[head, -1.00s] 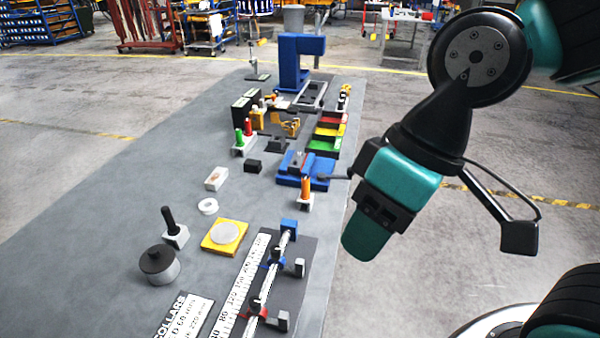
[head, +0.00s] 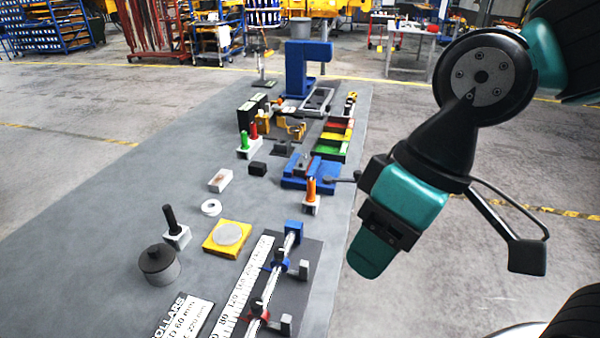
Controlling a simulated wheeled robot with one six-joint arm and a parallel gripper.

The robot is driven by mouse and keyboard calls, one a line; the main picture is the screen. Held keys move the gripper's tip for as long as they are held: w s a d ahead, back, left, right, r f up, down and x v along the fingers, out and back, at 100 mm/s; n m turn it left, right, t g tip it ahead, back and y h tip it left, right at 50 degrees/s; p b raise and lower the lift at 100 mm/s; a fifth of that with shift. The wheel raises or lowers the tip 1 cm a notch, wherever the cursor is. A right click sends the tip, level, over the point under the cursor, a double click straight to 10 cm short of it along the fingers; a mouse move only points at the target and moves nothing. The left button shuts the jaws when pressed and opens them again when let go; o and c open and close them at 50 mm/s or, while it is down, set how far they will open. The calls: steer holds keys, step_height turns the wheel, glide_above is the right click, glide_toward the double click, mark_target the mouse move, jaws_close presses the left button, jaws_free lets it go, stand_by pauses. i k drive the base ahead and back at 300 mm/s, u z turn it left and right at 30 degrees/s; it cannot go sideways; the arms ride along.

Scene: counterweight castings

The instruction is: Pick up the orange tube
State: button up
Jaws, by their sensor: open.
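The orange tube (head: 311,188) stands upright in a small pale block (head: 311,206) near the right edge of the grey table, just in front of a blue vise-like fixture.
A blue fixture (head: 303,172) with a side handle sits behind the tube. A scale board with a rod (head: 287,282) lies in front. Red and green tubes (head: 247,138) stand farther left. A yellow plate (head: 228,238) lies front left. The table's left side is clear.

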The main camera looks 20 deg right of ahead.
mark_target(310, 197)
steer(key=k, duration=1.15)
steer(key=z, duration=1)
steer(key=i, duration=1.45)
steer(key=u, duration=1)
steer(key=i, duration=0.45)
steer(key=u, duration=0.5)
